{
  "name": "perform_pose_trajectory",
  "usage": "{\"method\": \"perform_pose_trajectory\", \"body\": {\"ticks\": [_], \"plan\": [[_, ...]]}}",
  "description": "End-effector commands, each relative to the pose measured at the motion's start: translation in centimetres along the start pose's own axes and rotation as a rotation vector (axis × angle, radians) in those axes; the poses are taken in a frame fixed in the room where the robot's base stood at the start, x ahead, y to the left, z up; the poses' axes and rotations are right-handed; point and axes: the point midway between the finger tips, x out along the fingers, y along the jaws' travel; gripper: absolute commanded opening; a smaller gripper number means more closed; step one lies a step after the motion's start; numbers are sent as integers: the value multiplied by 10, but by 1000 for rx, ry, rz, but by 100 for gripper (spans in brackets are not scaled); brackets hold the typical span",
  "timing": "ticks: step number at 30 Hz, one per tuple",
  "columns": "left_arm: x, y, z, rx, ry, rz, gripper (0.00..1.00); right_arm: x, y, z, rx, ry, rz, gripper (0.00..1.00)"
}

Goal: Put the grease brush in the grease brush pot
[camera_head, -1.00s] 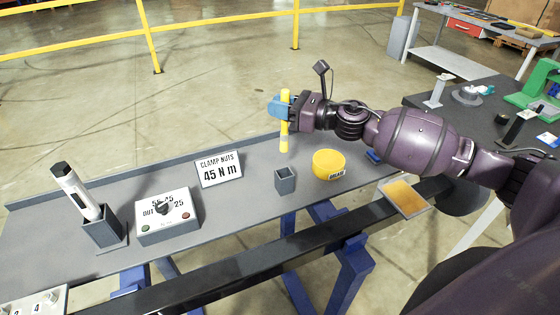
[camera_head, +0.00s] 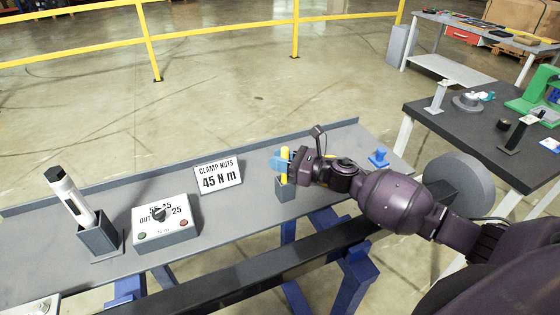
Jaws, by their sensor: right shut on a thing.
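The grease brush (camera_head: 285,152) is a yellow stick, held roughly upright in my right gripper (camera_head: 282,165), which is shut on it. The blue fingertip pads are around its middle. The small grey square grease brush pot (camera_head: 286,193) stands on the grey bench, directly below the gripper. The brush's lower end is at the pot's mouth; I cannot tell how far inside it is. The gripper hides part of the pot's top. My left gripper is not in view.
A "CLAMP NUTS 45 N m" sign (camera_head: 218,176), a dial box (camera_head: 165,222) and a grey holder with a white tool (camera_head: 98,237) stand to the left. A blue part (camera_head: 378,158) sits at the right end.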

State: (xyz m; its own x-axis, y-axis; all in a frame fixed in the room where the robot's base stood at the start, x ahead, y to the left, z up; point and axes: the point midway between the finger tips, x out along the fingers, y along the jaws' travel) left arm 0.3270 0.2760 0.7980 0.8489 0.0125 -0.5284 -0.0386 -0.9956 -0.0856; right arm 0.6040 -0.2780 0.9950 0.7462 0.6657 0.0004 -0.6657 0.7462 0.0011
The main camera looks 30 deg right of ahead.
Motion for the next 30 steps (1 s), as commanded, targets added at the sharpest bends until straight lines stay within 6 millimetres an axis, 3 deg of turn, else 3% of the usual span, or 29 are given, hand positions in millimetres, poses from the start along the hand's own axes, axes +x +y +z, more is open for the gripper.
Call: {"method": "perform_pose_trajectory", "body": {"ticks": [15, 16, 20, 30], "plan": [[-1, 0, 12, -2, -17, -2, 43, 0, 0, -7, -1, -1, 0, 0], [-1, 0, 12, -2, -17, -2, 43, 0, 0, -6, -1, -1, 0, 25], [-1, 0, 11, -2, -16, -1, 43, 0, 0, -5, -1, -1, 0, 45], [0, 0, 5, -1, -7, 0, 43, 0, 0, -3, -2, -1, 0, 47]]}}
